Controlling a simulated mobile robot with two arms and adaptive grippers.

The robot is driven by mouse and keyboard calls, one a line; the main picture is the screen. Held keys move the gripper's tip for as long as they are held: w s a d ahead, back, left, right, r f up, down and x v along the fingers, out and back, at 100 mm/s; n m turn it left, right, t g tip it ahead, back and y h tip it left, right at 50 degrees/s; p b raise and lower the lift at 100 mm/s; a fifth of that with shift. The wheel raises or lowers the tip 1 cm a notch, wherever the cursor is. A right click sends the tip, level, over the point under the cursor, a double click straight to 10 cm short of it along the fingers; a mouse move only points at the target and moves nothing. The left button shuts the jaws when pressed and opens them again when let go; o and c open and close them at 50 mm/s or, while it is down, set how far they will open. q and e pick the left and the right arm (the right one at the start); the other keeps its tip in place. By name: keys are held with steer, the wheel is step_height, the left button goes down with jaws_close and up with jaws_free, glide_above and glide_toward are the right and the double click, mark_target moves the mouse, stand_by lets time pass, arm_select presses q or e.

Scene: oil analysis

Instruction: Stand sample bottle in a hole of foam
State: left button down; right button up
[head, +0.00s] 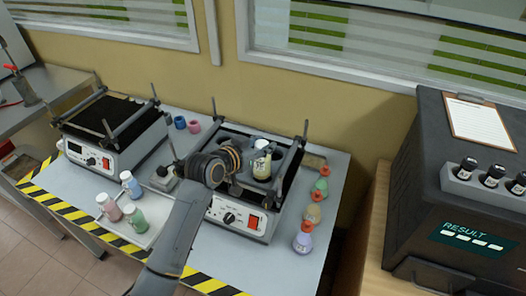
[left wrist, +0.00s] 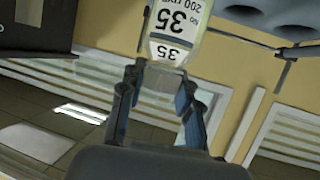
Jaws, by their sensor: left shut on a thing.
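The sample bottle (head: 262,165), with a pale label, is in my left gripper (head: 246,155) over the right-hand shaker (head: 238,217) in the head view. In the left wrist view the bottle (left wrist: 176,28) appears inverted, its label reading 35, with its base out of frame. The fingers (left wrist: 160,82) close around its narrow end. A grey surface with dark round holes, apparently the foam (left wrist: 262,14), shows at the top right of the wrist view. I cannot tell whether the bottle's base touches the foam. My right gripper is not in view.
A second shaker (head: 108,160) stands to the left. Several small bottles stand on a white tray (head: 157,212) in front, and coloured flasks (head: 303,238) line the right side. A dark analyser (head: 455,190) stands at the right. Upright posts rise from the shaker corners.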

arm_select(q)
steer(key=shift+w+d+f, duration=0.2)
steer(key=shift+f, duration=0.05)
step_height(320, 180, down, 2)
steer(key=shift+f+p, duration=0.2)
steer(key=shift+p, duration=0.45)
steer(key=shift+f, duration=0.35)
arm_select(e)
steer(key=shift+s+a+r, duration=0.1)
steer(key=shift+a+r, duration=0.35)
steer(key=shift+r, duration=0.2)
arm_select(q)
steer(key=shift+f, duration=0.15)
steer(key=c, duration=0.9)
jaws_free()
steer(key=shift+c, duration=0.2)
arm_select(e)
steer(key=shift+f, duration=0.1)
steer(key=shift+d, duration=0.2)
